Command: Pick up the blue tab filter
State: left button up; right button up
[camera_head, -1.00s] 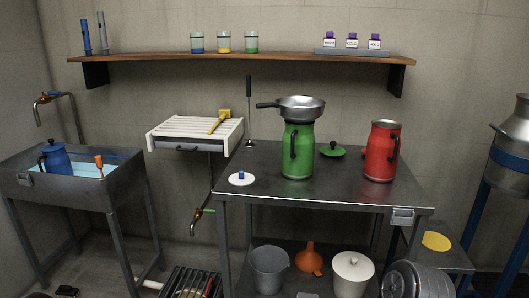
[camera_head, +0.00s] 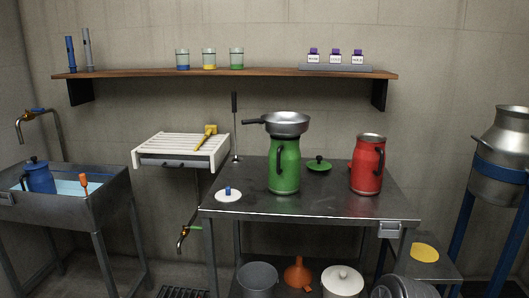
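The blue tab filter is a white disc (camera_head: 228,196) with a small blue tab (camera_head: 228,190) standing up at its middle. It lies flat on the left part of the dark metal table (camera_head: 330,207), near the front left corner. Nothing touches it. Neither of my grippers shows in the head view.
A green can (camera_head: 284,168) with a metal strainer pan (camera_head: 287,123) on top stands right of the filter. A red can (camera_head: 367,165) and a green lid (camera_head: 319,165) are farther right. A white slatted rack (camera_head: 180,150) hangs at the back left. A sink (camera_head: 60,207) stands left.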

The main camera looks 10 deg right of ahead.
aim_at(227, 195)
jog(key=i+l+z, duration=0.2)
jog(key=i, duration=0.2)
jog(key=i+l+z, duration=0.4)
jog(key=i, duration=0.4)
